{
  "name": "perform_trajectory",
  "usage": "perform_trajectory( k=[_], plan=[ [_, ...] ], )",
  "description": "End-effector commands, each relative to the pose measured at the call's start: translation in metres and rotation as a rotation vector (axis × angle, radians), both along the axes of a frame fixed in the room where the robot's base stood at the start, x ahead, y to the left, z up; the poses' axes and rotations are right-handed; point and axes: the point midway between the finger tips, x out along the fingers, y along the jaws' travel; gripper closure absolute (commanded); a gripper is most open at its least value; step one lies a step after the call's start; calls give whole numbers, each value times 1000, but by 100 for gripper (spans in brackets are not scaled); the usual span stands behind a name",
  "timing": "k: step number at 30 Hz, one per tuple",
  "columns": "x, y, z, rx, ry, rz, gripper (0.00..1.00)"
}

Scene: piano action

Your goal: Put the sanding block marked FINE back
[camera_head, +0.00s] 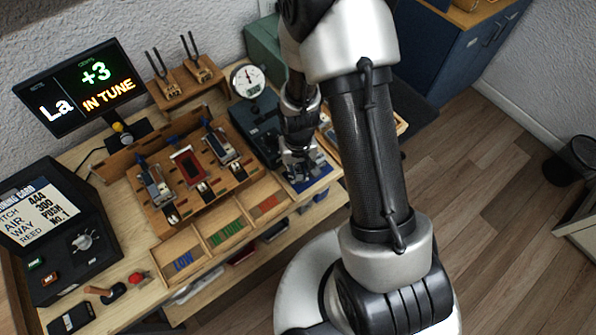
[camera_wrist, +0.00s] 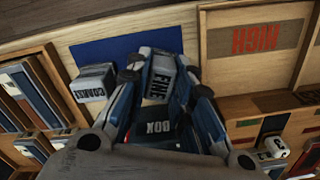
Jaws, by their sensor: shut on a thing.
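The sanding block marked FINE (camera_wrist: 161,78) is between the fingers of my gripper (camera_wrist: 160,85) in the wrist view, with its label facing the camera. My gripper is shut on it, over or at the edge of a blue mat (camera_wrist: 95,50). Whether the block touches the mat cannot be told. A second, grey-topped block (camera_wrist: 95,82) with a small dark-lettered label sits on the mat, just left of my gripper. In the head view my gripper (camera_head: 298,165) is at the right end of the bench, above the blue mat (camera_head: 318,175); the held block is not clear there.
A wooden tray marked HIGH (camera_wrist: 265,40) lies right of my gripper in the wrist view. In the head view, a wooden rack (camera_head: 190,165) with several modules stands left of my gripper, beside a dark case (camera_head: 255,130). A tuner screen (camera_head: 95,88) reads IN TUNE.

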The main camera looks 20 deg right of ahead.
Motion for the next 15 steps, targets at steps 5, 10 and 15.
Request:
perform_trajectory(
  k=[5,10,15],
  plan=[
    [1,0,-4,0,-2,0,100],
    [0,0,-6,0,-1,0,100],
    [0,0,-8,0,-1,0,73]
  ],
)
